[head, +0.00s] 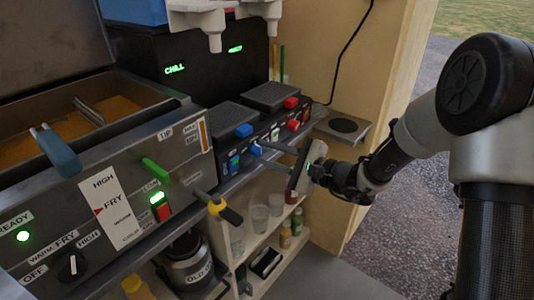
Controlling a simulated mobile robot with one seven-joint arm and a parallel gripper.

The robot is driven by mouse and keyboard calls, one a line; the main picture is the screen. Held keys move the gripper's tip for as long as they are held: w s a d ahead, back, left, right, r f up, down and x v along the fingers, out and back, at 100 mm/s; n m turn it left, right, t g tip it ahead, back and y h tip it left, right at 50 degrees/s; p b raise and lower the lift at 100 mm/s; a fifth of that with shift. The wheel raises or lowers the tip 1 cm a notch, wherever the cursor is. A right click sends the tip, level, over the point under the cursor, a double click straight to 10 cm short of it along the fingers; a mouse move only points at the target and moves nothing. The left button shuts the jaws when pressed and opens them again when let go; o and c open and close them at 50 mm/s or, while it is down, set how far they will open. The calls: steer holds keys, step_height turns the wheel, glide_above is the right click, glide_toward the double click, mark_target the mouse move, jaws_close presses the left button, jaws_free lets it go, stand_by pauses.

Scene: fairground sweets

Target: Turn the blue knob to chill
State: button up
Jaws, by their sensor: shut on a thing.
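The blue knob (257,150) is on the front panel of the black machine, at the middle of the head view. My gripper (263,149) reaches in from the right and is shut on this knob. The fingers hide part of it, and I cannot read its pointer. On the dark drinks machine (140,52) behind, a green display (174,70) reads CHILL. A second green display (235,49) to its right is too small to read surely.
A fryer (120,165) with a blue-handled basket (57,150) stands at left. A yellow-and-black handle (225,208) sticks out below the counter edge. Lower shelves hold cups (259,217) and bottles. A wooden wall panel (385,100) stands behind my arm.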

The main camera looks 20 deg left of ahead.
steer(key=shift+f, duration=0.1)
steer(key=o, duration=1.1)
steer(key=shift+c, duration=0.2)
steer(key=shift+d, duration=0.15)
steer(key=p+v, duration=0.3)
steer(key=v, duration=1.4)
steer(key=shift+s, duration=0.1)
